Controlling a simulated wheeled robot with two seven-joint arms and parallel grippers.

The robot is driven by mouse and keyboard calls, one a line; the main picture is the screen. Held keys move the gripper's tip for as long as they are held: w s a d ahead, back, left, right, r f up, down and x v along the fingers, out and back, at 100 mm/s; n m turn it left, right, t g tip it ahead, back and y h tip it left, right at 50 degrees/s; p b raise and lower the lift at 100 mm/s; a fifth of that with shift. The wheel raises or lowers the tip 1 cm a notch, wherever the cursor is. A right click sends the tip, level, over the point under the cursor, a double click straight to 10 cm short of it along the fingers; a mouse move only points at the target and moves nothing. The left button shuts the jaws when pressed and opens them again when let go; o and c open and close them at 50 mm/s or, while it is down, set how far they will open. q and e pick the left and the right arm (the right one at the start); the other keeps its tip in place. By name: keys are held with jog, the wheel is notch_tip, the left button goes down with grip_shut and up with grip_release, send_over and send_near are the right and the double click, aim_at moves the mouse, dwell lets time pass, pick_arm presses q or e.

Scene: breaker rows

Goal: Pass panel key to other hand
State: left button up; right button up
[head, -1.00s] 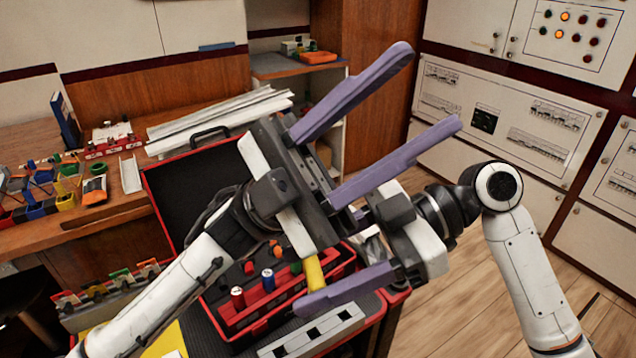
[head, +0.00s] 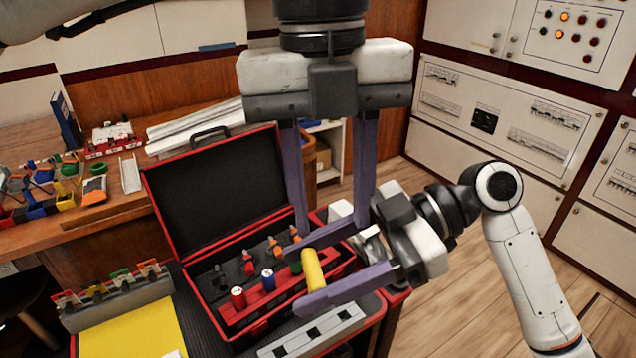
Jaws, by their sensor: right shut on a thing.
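The panel key (head: 312,266) shows as a yellow cylinder between the purple fingers of my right gripper (head: 306,279). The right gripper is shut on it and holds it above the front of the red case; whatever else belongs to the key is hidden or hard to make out. My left gripper (head: 333,228) hangs from the top of the view with its fingers pointing down. It is open, its two purple fingers wide apart and nothing between them. Its fingertips appear just above the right gripper's upper finger; I cannot tell whether they touch.
The open red-edged case (head: 215,190) holds a red tray with several coloured pieces. A yellow sheet (head: 130,328) lies to its left, with a rack of coloured tags (head: 115,290) behind. A slotted grey strip (head: 312,333) lies in front. Cabinets (head: 500,110) stand at the right.

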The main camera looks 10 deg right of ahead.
aim_at(318, 265)
pick_arm(q)
jog(key=shift+n+t+y, duration=0.3)
jog(key=shift+n+t, duration=0.1)
jog(key=f, duration=0.3)
jog(key=w+f, duration=0.1)
jog(key=f, duration=0.3)
jog(key=a+f, duration=0.1)
jog(key=f, duration=0.3)
jog(key=shift+w, duration=0.15)
grip_shut()
pick_arm(e)
jog(key=o, duration=1.1)
